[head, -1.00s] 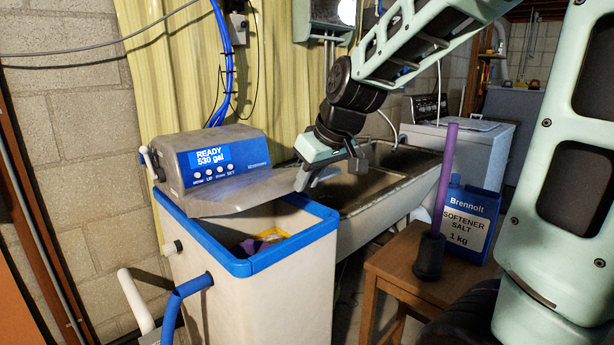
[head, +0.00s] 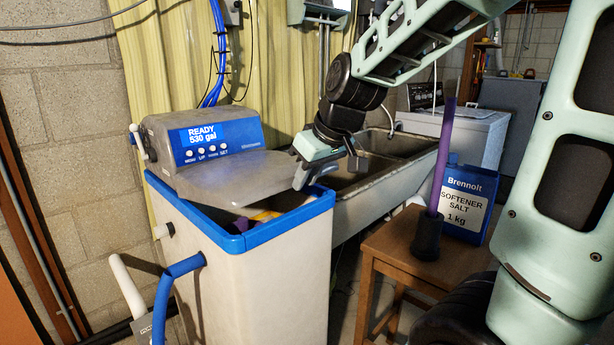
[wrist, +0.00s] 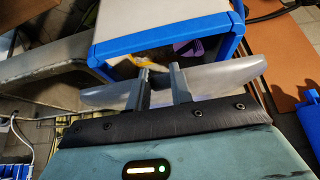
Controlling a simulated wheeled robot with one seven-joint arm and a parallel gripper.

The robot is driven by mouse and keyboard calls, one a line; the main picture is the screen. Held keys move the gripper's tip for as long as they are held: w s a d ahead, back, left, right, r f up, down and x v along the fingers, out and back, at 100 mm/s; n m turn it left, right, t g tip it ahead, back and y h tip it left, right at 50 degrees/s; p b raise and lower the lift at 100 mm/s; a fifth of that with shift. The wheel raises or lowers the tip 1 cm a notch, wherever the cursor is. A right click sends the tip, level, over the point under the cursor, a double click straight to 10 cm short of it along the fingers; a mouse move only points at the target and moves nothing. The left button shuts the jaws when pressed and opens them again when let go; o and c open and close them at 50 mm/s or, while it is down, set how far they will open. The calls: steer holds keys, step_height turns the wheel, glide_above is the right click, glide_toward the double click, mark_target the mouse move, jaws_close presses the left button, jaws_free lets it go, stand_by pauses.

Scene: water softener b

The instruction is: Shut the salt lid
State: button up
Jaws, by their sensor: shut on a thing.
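The salt lid (head: 235,182) is a thin grey panel below the control head of the softener. It is partly open, tilted above the blue-rimmed salt tank (head: 285,226). My gripper (head: 302,178) is shut on the lid's edge at its right end. In the wrist view the two fingers (wrist: 160,82) pinch the lid (wrist: 222,80), which extends to both sides of them. A gap shows between the lid and the rim, with purple and yellow things inside the tank. The lid's hinge side is not clearly seen.
The control head (head: 205,138) reads "READY 530 gal". A sink (head: 395,190) stands right behind the tank. A wooden stool (head: 405,250) holds a blue softener salt container (head: 467,205) and a purple-handled tool (head: 436,190). Pipes (head: 175,280) run at the tank's left.

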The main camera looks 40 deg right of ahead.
steer(key=shift+w+f+b, duration=0.1)
steer(key=shift+f+b, duration=2.8)
steer(key=shift+f, duration=0.45)
steer(key=o, duration=0.9)
